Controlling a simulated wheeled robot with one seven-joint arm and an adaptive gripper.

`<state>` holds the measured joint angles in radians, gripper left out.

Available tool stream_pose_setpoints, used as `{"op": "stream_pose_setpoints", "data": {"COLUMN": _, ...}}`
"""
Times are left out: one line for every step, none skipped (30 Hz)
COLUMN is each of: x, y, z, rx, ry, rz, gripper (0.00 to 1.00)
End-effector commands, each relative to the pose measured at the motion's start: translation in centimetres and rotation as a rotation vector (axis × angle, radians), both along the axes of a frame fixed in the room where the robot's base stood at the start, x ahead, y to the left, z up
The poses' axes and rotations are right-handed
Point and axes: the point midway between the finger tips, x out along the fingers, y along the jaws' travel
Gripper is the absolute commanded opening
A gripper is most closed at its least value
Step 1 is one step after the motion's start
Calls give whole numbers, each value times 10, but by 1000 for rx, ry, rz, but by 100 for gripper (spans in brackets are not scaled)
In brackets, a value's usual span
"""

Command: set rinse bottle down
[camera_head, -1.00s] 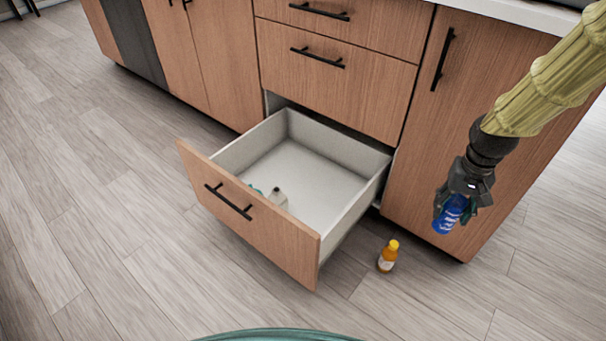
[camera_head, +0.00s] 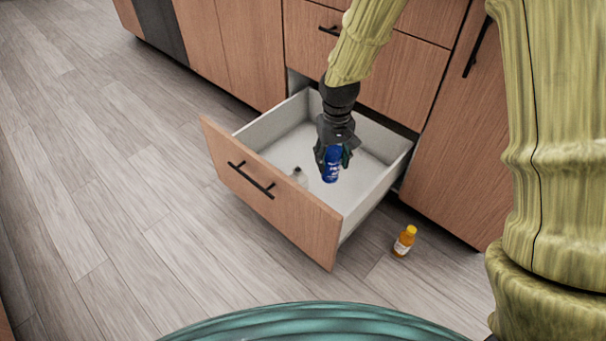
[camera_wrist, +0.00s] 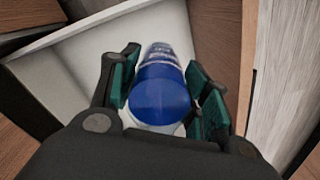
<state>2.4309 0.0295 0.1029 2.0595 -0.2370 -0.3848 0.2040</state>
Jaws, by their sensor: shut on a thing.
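A blue bottle (camera_head: 331,165) with white lettering is in my gripper (camera_head: 334,157), upright or nearly so, over the open drawer (camera_head: 377,189). I cannot tell whether its bottom touches the drawer floor. In the wrist view my gripper (camera_wrist: 160,95) has its green-padded fingers on either side of the blue bottle (camera_wrist: 160,92), with its round blue cap toward the camera. Which bottle is the rinse bottle cannot be read.
An orange bottle with a yellow cap (camera_head: 404,241) stands on the wood floor (camera_head: 110,210) right of the drawer. The drawer's front panel (camera_head: 268,200) and side walls rise around its inside. Closed cabinet doors (camera_head: 235,45) stand behind. The drawer's back part looks clear.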

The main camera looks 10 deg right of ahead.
Motion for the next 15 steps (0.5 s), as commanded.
{"op": "stream_pose_setpoints", "data": {"x": 3, "y": -1, "z": -9, "rx": 0, "ry": 4, "rz": 26, "gripper": 15}}
{"op": "stream_pose_setpoints", "data": {"x": 6, "y": -2, "z": -16, "rx": 0, "ry": 4, "rz": 46, "gripper": 15}}
{"op": "stream_pose_setpoints", "data": {"x": 9, "y": -2, "z": -25, "rx": 0, "ry": 5, "rz": 74, "gripper": 15}}
{"op": "stream_pose_setpoints", "data": {"x": 11, "y": -3, "z": -32, "rx": 0, "ry": 5, "rz": 94, "gripper": 15}}
{"op": "stream_pose_setpoints", "data": {"x": 13, "y": -3, "z": -39, "rx": 0, "ry": 4, "rz": 115, "gripper": 15}}
{"op": "stream_pose_setpoints", "data": {"x": 15, "y": -4, "z": -49, "rx": 0, "ry": 5, "rz": 142, "gripper": 15}}
{"op": "stream_pose_setpoints", "data": {"x": 17, "y": -5, "z": -55, "rx": 0, "ry": 5, "rz": 162, "gripper": 15}}
{"op": "stream_pose_setpoints", "data": {"x": 19, "y": -5, "z": -63, "rx": 0, "ry": 5, "rz": 183, "gripper": 15}}
{"op": "stream_pose_setpoints", "data": {"x": 21, "y": -6, "z": -73, "rx": 0, "ry": 5, "rz": 211, "gripper": 15}}
{"op": "stream_pose_setpoints", "data": {"x": 22, "y": -7, "z": -80, "rx": 0, "ry": 5, "rz": 231, "gripper": 15}}
{"op": "stream_pose_setpoints", "data": {"x": 23, "y": -7, "z": -87, "rx": -1, "ry": 5, "rz": 252, "gripper": 15}}
{"op": "stream_pose_setpoints", "data": {"x": 24, "y": -8, "z": -96, "rx": 0, "ry": 4, "rz": 277, "gripper": 15}}
{"op": "stream_pose_setpoints", "data": {"x": 25, "y": -9, "z": -103, "rx": -1, "ry": 5, "rz": 295, "gripper": 15}}
{"op": "stream_pose_setpoints", "data": {"x": 26, "y": -9, "z": -109, "rx": 0, "ry": 4, "rz": 314, "gripper": 15}}
{"op": "stream_pose_setpoints", "data": {"x": 26, "y": -9, "z": -117, "rx": 0, "ry": 3, "rz": 335, "gripper": 15}}
